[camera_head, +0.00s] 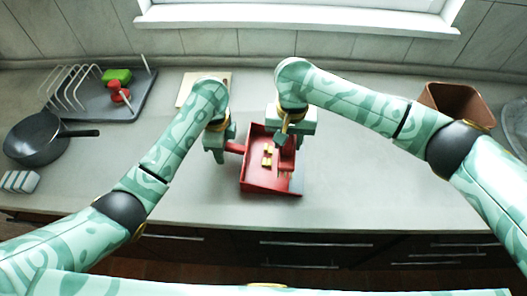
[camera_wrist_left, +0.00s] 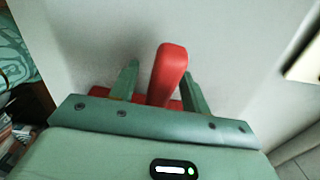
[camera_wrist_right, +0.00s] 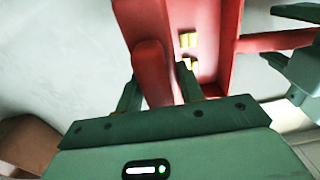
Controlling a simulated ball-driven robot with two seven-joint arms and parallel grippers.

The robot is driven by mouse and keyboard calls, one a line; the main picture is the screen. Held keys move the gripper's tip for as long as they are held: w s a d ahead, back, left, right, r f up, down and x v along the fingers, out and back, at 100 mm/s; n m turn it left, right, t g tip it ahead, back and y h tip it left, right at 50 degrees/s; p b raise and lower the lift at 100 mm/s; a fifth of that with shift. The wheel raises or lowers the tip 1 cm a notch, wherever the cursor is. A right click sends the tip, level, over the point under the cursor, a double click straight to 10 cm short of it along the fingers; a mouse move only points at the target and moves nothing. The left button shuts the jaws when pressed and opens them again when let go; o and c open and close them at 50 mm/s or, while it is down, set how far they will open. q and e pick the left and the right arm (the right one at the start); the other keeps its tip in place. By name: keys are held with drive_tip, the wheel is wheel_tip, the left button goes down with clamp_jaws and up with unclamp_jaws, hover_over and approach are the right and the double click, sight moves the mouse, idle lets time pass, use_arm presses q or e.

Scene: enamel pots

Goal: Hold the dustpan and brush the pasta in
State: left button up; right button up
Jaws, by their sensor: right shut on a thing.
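The red dustpan (camera_head: 249,180) lies on the counter with several yellow pasta pieces (camera_head: 267,162) inside it. Its handle (camera_head: 235,148) points left, towards my left gripper (camera_head: 226,149). In the left wrist view the handle (camera_wrist_left: 168,70) stands between the fingers, with narrow gaps visible beside it, so this gripper looks open around it. My right gripper (camera_head: 284,137) is shut on the red brush (camera_head: 287,158), over the right part of the pan. In the right wrist view the brush (camera_wrist_right: 150,65) sits between the fingers, with pasta (camera_wrist_right: 187,40) beyond. The brush's lower end is partly hidden.
A dark pan (camera_head: 35,140) and a rack on a grey tray (camera_head: 135,100), with green and red items, stand at the left. A pale board (camera_head: 188,90) lies behind my left arm. A brown bin (camera_head: 455,100) stands at the right. The front counter is clear.

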use_arm(q)
drive_tip(key=r, duration=1)
drive_tip(key=shift+w+r, duration=0.25)
drive_tip(key=shift+r, duration=0.15)
drive_tip(key=shift+s+a+r, duration=0.1)
drive_tip(key=shift+r, duration=0.45)
use_arm(e)
drive_tip(key=shift+r, duration=0.1)
wheel_tip(320, 180, up, 9)
drive_tip(key=p, duration=0.7)
drive_tip(key=shift+p, duration=0.35)
use_arm(q)
wheel_tip(320, 180, up, 6)
drive_tip(key=shift+s, duration=0.1)
use_arm(e)
drive_tip(key=shift+s, duration=0.1)
